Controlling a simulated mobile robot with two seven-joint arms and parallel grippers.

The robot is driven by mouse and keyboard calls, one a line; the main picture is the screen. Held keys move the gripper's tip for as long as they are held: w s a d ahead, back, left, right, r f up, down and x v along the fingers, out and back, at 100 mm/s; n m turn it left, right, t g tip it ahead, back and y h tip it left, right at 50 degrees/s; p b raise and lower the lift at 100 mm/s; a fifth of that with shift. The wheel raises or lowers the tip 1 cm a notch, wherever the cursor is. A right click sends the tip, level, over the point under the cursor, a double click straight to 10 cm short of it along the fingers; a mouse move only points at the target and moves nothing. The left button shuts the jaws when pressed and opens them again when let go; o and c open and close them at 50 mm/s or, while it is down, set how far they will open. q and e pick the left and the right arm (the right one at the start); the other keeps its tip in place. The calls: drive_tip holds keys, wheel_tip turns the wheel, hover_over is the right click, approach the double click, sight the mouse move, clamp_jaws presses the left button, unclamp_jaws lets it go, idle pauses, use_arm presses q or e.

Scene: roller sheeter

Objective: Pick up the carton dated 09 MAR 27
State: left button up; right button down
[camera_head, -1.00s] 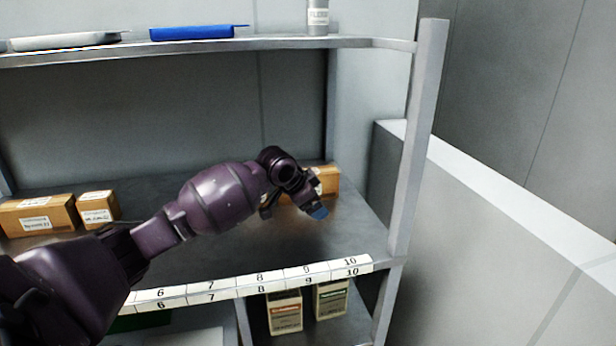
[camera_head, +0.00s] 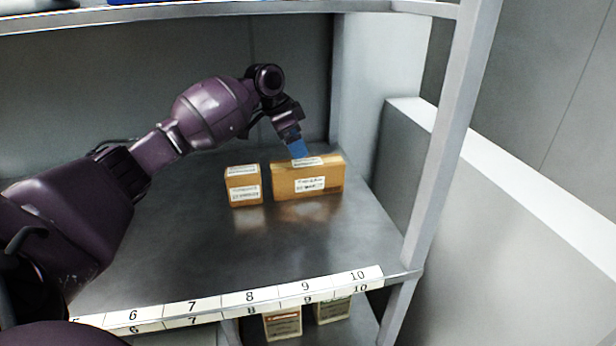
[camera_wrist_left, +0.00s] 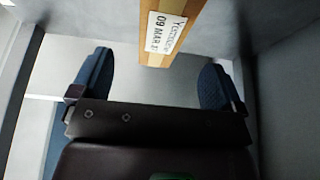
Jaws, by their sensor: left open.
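A larger brown carton (camera_head: 293,188) stands on the middle shelf near its right end, with white labels on its front and top. My left gripper (camera_head: 297,147) is just above its top, open and empty. In the left wrist view a brown carton (camera_wrist_left: 188,38), apparently the same one, lies ahead between my open blue fingers (camera_wrist_left: 158,70); its label reads 09 MAR, and the year is hard to read. A smaller brown carton (camera_head: 243,174) stands just left of the larger one; its label text is too small to read. My right gripper is not in view.
The shelf (camera_head: 230,255) is clear in front of the cartons, up to a numbered front strip (camera_head: 250,297). An upper shelf (camera_head: 250,12) runs above the arm. A metal post (camera_head: 450,140) stands at the right. Two cartons (camera_head: 283,325) (camera_head: 333,309) stand on the lower shelf.

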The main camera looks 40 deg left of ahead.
sight(305, 163)
use_arm(q)
drive_tip(key=x, duration=0.3)
drive_tip(key=shift+f, duration=0.1)
drive_tip(key=shift+w+d+f+b, duration=0.2)
drive_tip(key=shift+f+b, duration=0.2)
drive_tip(key=shift+f, duration=0.2)
drive_tip(key=b+x, duration=0.1)
drive_tip(key=x, duration=0.2)
drive_tip(key=shift+w+a+f, duration=0.1)
drive_tip(key=shift+w+f, duration=0.1)
drive_tip(key=shift+f, duration=0.1)
drive_tip(key=shift+w+f, duration=0.2)
drive_tip(key=shift+f, duration=0.15)
drive_tip(key=shift+r, duration=0.1)
drive_tip(key=shift+s, duration=0.1)
drive_tip(key=c, duration=1.2)
